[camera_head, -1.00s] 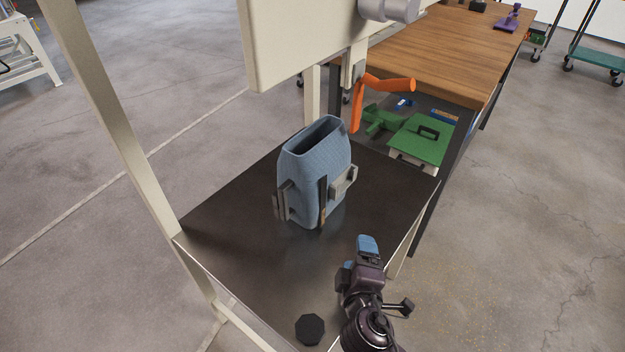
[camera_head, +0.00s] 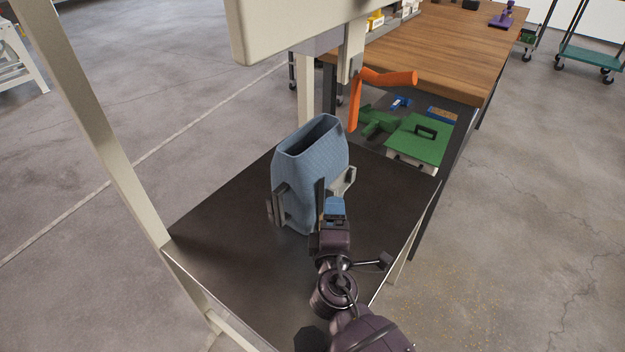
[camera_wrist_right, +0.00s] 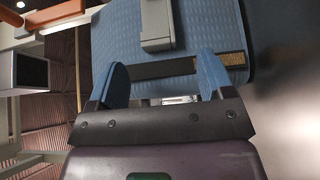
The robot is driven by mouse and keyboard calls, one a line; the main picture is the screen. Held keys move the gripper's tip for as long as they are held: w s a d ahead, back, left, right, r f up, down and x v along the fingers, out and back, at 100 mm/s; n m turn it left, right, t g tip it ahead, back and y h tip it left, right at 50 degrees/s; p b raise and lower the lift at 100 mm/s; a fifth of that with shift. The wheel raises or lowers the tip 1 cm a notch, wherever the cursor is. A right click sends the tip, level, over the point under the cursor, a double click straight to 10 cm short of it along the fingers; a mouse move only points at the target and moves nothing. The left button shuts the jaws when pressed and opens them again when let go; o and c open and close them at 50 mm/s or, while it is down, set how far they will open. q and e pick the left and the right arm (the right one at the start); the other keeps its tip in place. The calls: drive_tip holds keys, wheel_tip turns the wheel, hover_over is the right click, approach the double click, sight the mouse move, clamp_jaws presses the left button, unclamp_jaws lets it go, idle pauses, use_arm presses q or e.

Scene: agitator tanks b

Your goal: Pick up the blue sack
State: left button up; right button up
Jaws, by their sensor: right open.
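The blue sack (camera_head: 312,165) stands upright on a dark platform (camera_head: 225,240), its top open. Grey brackets and a dark strip are on its sides. My right gripper (camera_head: 335,205) is at the sack's near face, low down, and partly covers it. In the right wrist view, the right gripper (camera_wrist_right: 163,75) is open, its blue fingers apart. The sack's blue face (camera_wrist_right: 205,30) lies ahead of them, with the dark strip (camera_wrist_right: 165,68) showing between and beyond the fingers. I cannot tell whether they touch the sack. My left gripper is out of view.
A pale post (camera_head: 95,120) rises at the left, and a cream housing (camera_head: 290,30) overhangs the platform's back. An orange handle (camera_head: 385,78) hangs behind the sack. A wooden bench (camera_head: 450,45) stands behind at the right. The platform left of the sack is clear.

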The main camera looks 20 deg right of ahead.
drive_tip(key=shift+x, duration=2.35)
drive_tip(key=shift+d+r, duration=0.1)
drive_tip(key=shift+d, duration=0.05)
clamp_jaws()
drive_tip(key=shift+r, duration=0.15)
